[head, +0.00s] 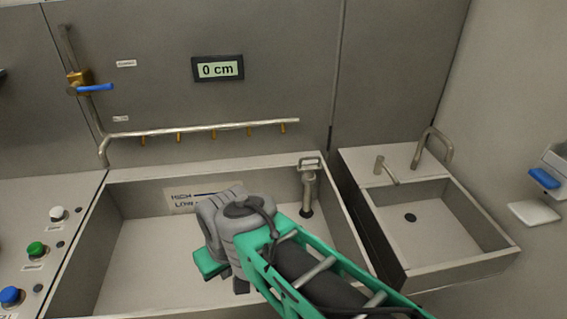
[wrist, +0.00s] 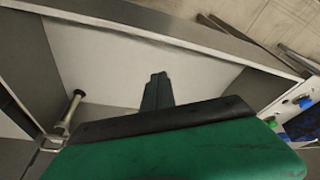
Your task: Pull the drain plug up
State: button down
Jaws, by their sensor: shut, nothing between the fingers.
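The drain plug (head: 309,185) is an upright grey metal stem with a square loop handle on top, in the back right corner of the large basin (head: 135,235). Its foot meets a dark round drain; I cannot tell whether it sits fully in it. In the wrist view the plug (wrist: 69,115) is at the left, with its loop handle near the lower left. My gripper (wrist: 157,78) is shut and empty, its dark fingers together over the basin. It is apart from the plug, to its left in the head view, where my arm mostly hides it.
The display (head: 218,68) reads "0 cm". A spray pipe (head: 215,130) runs along the back wall, with a blue-handled valve (head: 95,87) at left. Push buttons (head: 36,250) are at left. A small sink (head: 440,215) with a tap stands right. The basin looks empty.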

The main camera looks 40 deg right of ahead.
jog(key=w+d+f+m+t+y+b, duration=0.1)
jog(key=w+d+f+m+t+b, duration=0.25)
jog(key=w+d+m, duration=0.4)
jog(key=w+d+f+m+t+b, duration=0.3)
jog(key=w+d+f+m+t, duration=0.15)
jog(key=w+m, duration=0.55)
jog(key=s+d+r+m+t+h+b, duration=0.1)
jog(key=d+m+h, duration=0.4)
jog(key=d+m, duration=0.7)
jog(key=s+d+r+m+t+h+b, duration=0.1)
jog(key=s+d+m+t+h, duration=0.3)
jog(key=d+m, duration=0.8)
jog(key=s+d+b, duration=0.1)
jog(key=d, duration=0.2)
jog(key=shift+s+h+b, duration=0.3)
jog(key=shift+s+h, duration=0.1)
jog(key=shift+d, duration=0.15)
